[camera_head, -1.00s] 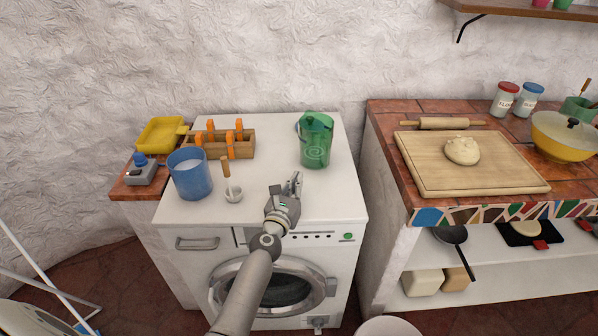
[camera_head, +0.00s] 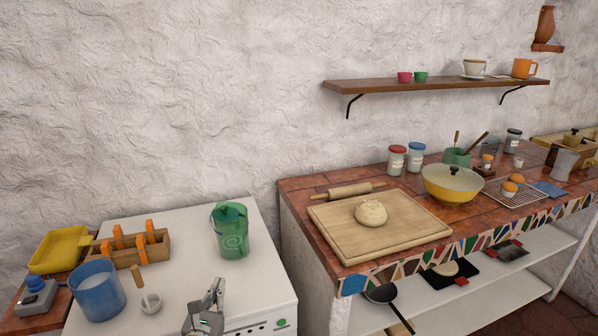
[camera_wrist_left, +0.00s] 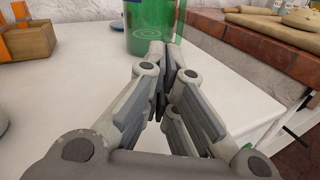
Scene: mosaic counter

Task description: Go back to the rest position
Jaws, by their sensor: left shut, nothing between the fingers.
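My left gripper (camera_head: 216,297) shows at the bottom of the head view, over the front part of the white washing machine top (camera_head: 190,270). In the left wrist view its fingers (camera_wrist_left: 167,50) are together with nothing between them. They point toward the green pitcher (camera_head: 230,232), which stands upright at the back of the machine top. The pitcher also shows in the left wrist view (camera_wrist_left: 140,28), beyond the fingertips. I cannot tell the exact gap. My right gripper is not in view.
The tiled counter (camera_head: 300,195) to the right holds a cutting board (camera_head: 420,232) with dough (camera_head: 370,212).

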